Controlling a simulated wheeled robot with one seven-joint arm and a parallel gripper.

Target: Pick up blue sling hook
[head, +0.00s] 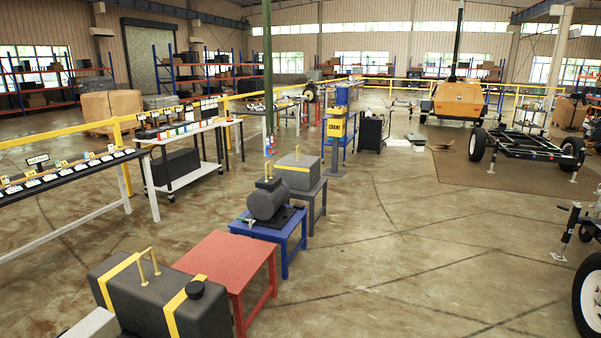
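A long green sling (268,70) hangs straight down from above, left of the picture's middle. At its lower end is a small cluster of red and blue parts. The blue part, which looks like the blue sling hook (267,152), hangs above and behind a dark grey tank. It is too small to make out its exact shape. My gripper is not in view.
Below the sling, a dark cylindrical tank (268,201) sits on a blue table (285,236). A grey box (298,172) stands behind it, a red table (229,262) in front. A black fuel tank (160,300) is nearest. Open floor (400,240) lies to the right.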

